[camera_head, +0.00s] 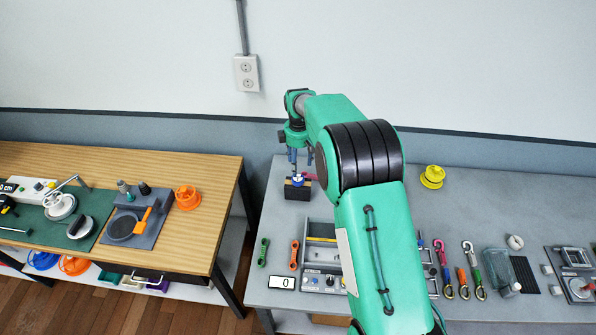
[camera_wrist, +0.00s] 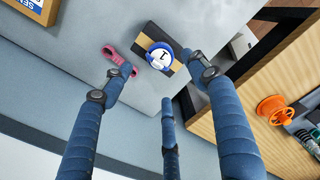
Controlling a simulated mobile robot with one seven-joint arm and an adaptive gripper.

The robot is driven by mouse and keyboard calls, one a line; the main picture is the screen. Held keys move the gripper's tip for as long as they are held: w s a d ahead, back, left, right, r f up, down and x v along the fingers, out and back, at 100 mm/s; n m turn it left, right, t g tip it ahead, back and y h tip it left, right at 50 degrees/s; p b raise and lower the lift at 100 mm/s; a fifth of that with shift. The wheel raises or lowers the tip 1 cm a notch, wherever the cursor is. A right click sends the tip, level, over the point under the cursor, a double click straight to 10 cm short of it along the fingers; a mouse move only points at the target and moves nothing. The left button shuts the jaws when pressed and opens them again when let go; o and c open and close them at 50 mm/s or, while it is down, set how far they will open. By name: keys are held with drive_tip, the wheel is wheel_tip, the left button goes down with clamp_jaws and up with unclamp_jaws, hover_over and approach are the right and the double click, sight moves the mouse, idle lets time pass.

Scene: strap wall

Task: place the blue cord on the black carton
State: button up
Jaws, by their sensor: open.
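The black carton (camera_head: 297,194) stands near the left back of the grey bench. In the wrist view the carton (camera_wrist: 148,33) shows a tan band. A blue and white round thing marked 1, which looks like the blue cord (camera_wrist: 160,58), rests on the carton's top; it shows small in the head view (camera_head: 298,181). My gripper (camera_head: 297,155) is above the carton. In the wrist view its blue fingers (camera_wrist: 152,74) are spread, with no item held between them. The cord lies just beyond the fingertips and looks apart from them.
A pink item (camera_wrist: 119,61) lies beside the carton. Several hooks and straps (camera_head: 465,270) lie at the right, with a yellow spool (camera_head: 432,177) behind. A wooden table (camera_head: 215,245) with an orange spool (camera_head: 187,197) stands left across a gap. The wall is close behind.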

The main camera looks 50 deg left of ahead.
drive_tip(key=shift+r, duration=1.45)
